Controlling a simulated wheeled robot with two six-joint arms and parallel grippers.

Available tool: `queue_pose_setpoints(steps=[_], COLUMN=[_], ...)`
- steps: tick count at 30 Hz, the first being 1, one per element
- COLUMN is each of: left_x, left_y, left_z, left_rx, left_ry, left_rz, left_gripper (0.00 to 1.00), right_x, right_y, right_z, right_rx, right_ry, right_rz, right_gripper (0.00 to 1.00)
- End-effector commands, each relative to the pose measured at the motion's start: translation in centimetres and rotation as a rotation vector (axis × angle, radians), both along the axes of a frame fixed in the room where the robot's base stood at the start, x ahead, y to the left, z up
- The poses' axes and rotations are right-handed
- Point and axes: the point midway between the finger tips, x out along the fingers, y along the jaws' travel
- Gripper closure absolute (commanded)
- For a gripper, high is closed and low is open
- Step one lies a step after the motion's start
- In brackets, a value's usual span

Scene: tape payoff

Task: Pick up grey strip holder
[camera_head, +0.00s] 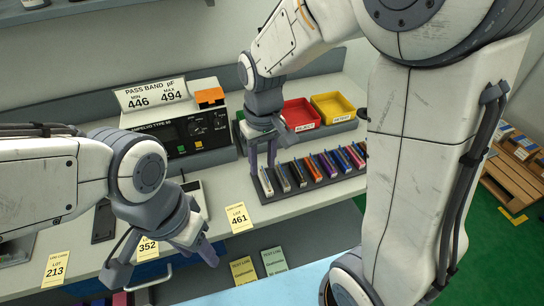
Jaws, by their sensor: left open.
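A dark rack (322,193) on the bench holds a row of slim strip holders in several colours. Pale, greyish holders (283,178) stand at its left end; which one is the grey strip holder I cannot tell for sure. My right gripper (263,163) points down at the rack's left end, just behind and above the pale holders. My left gripper (164,262) is open and empty at the bench's front edge, left of the rack.
A tester (182,125) with a "PASS BAND" sign (153,94) stands behind. Red (302,114) and yellow (333,106) bins stand behind the rack. Lot cards, including 461 (238,217), line the front edge. My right arm hides the bench's right end.

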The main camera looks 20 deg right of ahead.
Motion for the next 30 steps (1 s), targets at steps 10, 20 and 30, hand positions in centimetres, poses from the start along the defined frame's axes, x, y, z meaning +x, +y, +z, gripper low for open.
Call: queue_pose_setpoints(steps=[10, 20, 30], left_x=[0.0, 0.0, 0.0], left_y=[0.0, 0.0, 0.0], left_z=[1.8, 2.1, 3.4], left_rx=[0.0, 0.0, 0.0], left_ry=[0.0, 0.0, 0.0], left_rz=[0.0, 0.0, 0.0], left_gripper=[0.5, 0.5, 0.5], right_x=[6.3, 6.2, 6.0], right_y=[-7.4, -7.4, -7.4], right_z=[-2.8, -6.8, -11.1], right_rx=[-0.024, -0.023, -0.023], right_ry=[0.022, 0.018, 0.02], right_rz=[-0.181, -0.182, -0.183], right_gripper=[0.6, 0.6, 0.6])
